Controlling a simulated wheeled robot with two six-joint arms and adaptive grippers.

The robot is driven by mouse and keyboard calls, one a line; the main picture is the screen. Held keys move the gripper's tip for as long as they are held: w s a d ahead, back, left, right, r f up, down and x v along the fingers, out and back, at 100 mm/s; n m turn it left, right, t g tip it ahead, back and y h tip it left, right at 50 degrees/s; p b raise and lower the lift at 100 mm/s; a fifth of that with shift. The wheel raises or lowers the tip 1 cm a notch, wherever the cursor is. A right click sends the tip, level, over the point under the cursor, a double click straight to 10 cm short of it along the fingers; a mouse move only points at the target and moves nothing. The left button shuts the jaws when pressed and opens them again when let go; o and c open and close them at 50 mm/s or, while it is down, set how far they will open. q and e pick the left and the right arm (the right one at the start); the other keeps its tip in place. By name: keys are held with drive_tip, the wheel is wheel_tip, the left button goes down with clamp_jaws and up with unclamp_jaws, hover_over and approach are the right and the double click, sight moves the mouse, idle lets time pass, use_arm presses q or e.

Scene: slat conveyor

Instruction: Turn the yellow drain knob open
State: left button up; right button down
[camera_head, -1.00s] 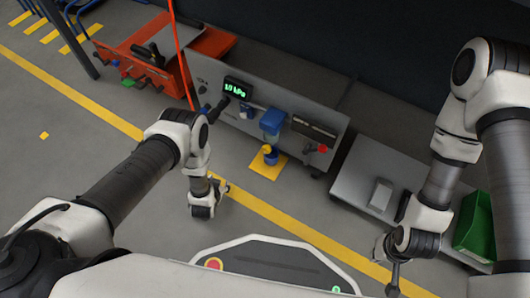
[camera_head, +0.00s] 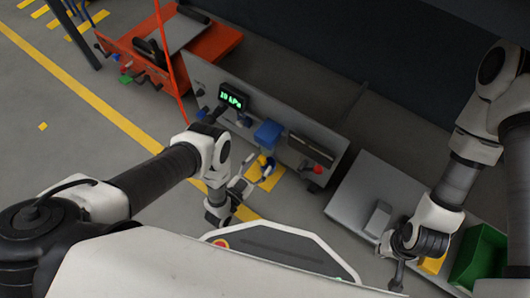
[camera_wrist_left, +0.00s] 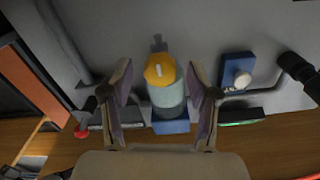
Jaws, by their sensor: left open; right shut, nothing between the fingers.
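The yellow drain knob (camera_wrist_left: 160,70) is round with a pale mark and sits on a grey-blue cylinder in front of a blue block, low on the grey machine's front. In the head view the knob (camera_head: 261,159) shows partly, below the blue box (camera_head: 268,133). My left gripper (camera_head: 254,172) is at the knob, open. In the left wrist view its two fingers (camera_wrist_left: 160,78) stand on either side of the knob and cylinder, with gaps visible; contact is not evident. My right gripper (camera_head: 396,280) is shut and empty, low at the right, away from the knob.
The grey machine (camera_head: 300,125) carries a green-lit display (camera_head: 233,98) and a red knob (camera_head: 317,169). An orange machine (camera_head: 205,45) stands at the upper left. A grey bench (camera_head: 352,190) and green bin (camera_head: 481,258) lie at the right.

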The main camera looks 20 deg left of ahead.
use_arm(q)
clamp_jaws()
drive_tip(key=shift+r+n, duration=0.1)
drive_tip(key=shift+n, duration=0.3)
drive_tip(key=n, duration=0.3)
drive_tip(key=shift+w, duration=0.1)
drive_tip(key=shift+n, duration=2)
